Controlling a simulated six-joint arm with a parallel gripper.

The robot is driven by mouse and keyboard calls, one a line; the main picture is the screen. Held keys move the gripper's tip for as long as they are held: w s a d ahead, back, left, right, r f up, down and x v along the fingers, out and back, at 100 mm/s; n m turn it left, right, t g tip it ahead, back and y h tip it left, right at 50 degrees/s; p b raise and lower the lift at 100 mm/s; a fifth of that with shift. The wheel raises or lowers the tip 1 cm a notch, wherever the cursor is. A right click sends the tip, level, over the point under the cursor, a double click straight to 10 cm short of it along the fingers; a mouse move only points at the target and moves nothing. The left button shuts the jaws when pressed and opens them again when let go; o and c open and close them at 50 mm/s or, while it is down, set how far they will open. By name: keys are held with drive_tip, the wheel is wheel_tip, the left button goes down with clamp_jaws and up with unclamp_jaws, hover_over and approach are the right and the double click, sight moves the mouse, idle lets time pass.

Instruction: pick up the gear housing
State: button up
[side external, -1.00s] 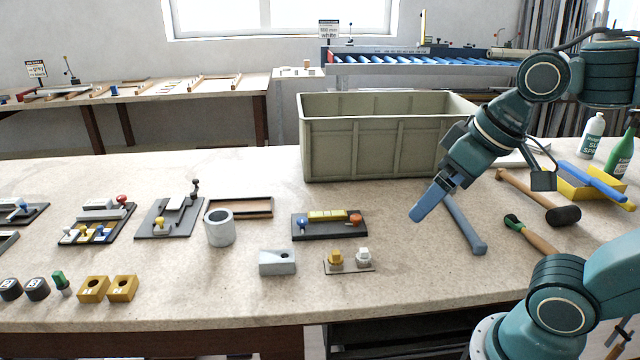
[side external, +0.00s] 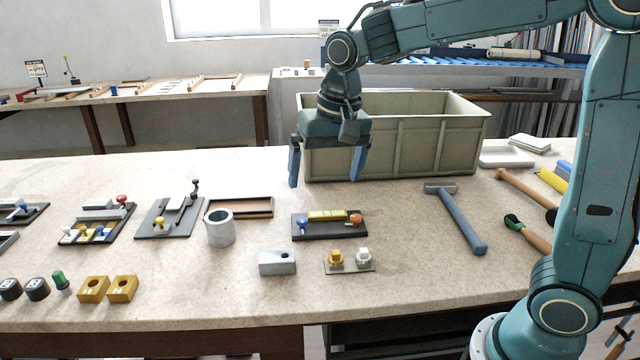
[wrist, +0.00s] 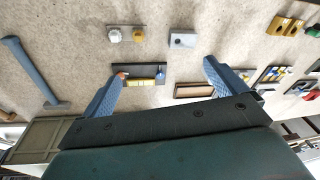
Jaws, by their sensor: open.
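A light grey block with a round hole in its top (side external: 277,263), which looks like the gear housing, lies near the front of the bench. In the wrist view this block (wrist: 182,41) shows at upper middle. Nothing covers it in either view. My gripper (side external: 325,182) is open and empty, its blue fingers pointing down. It hangs behind and above the block, in front of the green crate. In the wrist view the open fingers (wrist: 163,70) frame the black plate, with the block beyond them.
A black plate with a yellow strip (side external: 330,224) lies behind the block. A small plate with yellow and white pieces (side external: 349,266) is to its right, a grey cylinder (side external: 220,229) to its left. The crate (side external: 430,145) stands behind. Bare bench lies in front of the block.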

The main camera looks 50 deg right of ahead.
drive_tip(key=w+a+f+m+g, duration=0.2)
drive_tip(key=w+a+f+m, duration=0.1)
drive_tip(key=w+f, duration=0.6)
drive_tip(key=shift+w+a+f, duration=0.2)
drive_tip(key=shift+w+f, duration=0.05)
drive_tip(key=shift+w, duration=0.4)
drive_tip(key=shift+f, duration=0.1)
hover_over(277, 255)
drive_tip(key=f, duration=0.8)
drive_tip(key=shift+s+f, duration=0.2)
drive_tip(key=shift+s, duration=0.05)
drive_tip(key=shift+w+f, duration=0.2)
drive_tip(key=shift+f, duration=2.4)
